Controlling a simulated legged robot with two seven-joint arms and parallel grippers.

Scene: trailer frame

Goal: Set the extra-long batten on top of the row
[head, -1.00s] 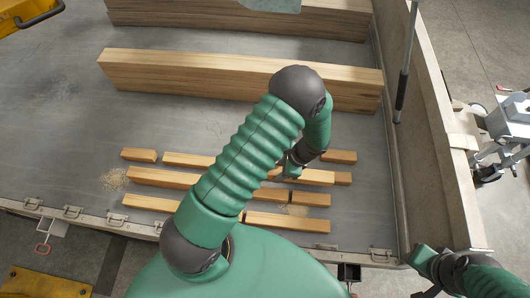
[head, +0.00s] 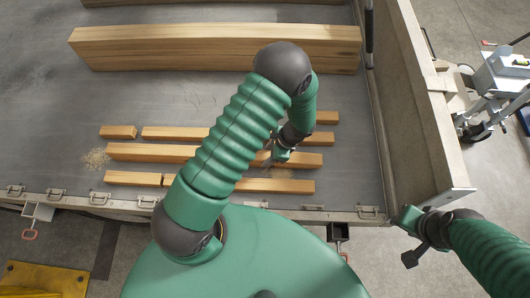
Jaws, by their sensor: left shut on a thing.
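My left gripper (head: 281,156) points down at the right part of the middle row of wooden battens, shut on a batten (head: 308,160). My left arm crosses the rows and hides their middle stretch. I cannot tell how long the held batten is, or whether it touches the wood below. The left part of the middle row (head: 150,152) shows beside my arm. My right gripper (head: 411,235) is outside the bed at the lower right, away from the battens; its finger opening is unclear.
Other battens lie in a front row (head: 275,186) and a back row (head: 175,134). A thick beam (head: 215,45) lies behind. The bed's side wall (head: 415,110) stands right, its latched edge (head: 110,200) in front. Grey floor (head: 190,98) is clear behind the rows.

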